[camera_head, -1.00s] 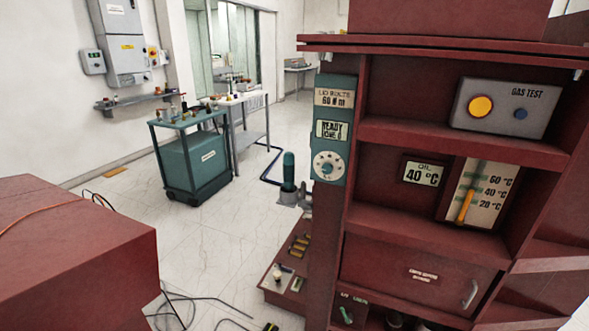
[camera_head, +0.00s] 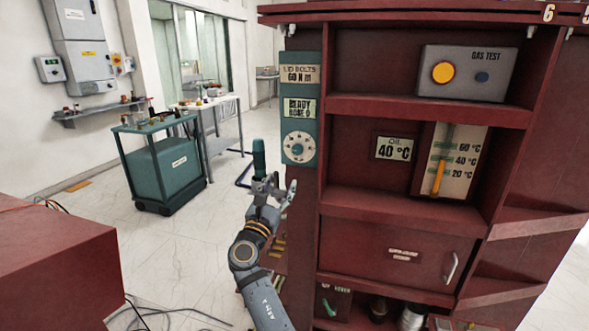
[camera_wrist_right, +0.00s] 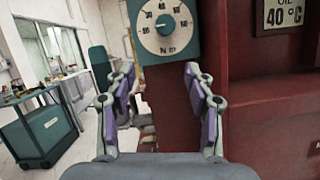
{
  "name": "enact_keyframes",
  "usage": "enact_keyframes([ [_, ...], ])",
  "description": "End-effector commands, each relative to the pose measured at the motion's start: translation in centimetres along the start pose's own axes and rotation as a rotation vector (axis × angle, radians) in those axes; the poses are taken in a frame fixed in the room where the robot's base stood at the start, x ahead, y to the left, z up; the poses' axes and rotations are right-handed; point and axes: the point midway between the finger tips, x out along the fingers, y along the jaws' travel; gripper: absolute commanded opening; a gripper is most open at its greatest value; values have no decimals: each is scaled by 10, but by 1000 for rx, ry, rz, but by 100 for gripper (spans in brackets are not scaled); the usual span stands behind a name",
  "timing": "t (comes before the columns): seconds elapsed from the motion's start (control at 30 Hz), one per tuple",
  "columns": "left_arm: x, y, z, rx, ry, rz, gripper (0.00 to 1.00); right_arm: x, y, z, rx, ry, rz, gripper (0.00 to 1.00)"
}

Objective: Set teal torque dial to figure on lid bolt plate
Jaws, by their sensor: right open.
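The teal torque dial (camera_head: 298,147) is a round white face with a teal knob, low on the teal panel on the cabinet's left post. It also shows in the right wrist view (camera_wrist_right: 166,25), with numbers around it. The lid bolt plate (camera_head: 299,74) above it reads "LID BOLTS 60 N m". A display (camera_head: 299,108) between them seems to read "READY" with a blurred second line. My right gripper (camera_head: 276,187) is below and slightly left of the dial, open and empty. In the right wrist view its fingers (camera_wrist_right: 160,90) are spread, with the dial beyond and above them. My left gripper is out of view.
The red cabinet (camera_head: 424,111) has shelves with a gas test box (camera_head: 466,73), an oil display (camera_head: 395,148) and a thermometer (camera_head: 446,163). A teal cart (camera_head: 163,168) stands at left on open floor. A red block (camera_head: 50,262) fills the lower left.

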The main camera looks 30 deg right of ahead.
Motion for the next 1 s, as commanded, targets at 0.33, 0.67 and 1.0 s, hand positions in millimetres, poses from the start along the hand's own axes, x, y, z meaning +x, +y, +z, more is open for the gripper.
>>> enact_keyframes([
  [0.33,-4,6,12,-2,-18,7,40,18,-4,27,-44,-57,-29,54],
  [0.67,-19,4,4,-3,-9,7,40,86,-6,30,-44,-55,-30,54],
  [1.0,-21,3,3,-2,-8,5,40,108,-7,28,-41,-52,-29,54],
])
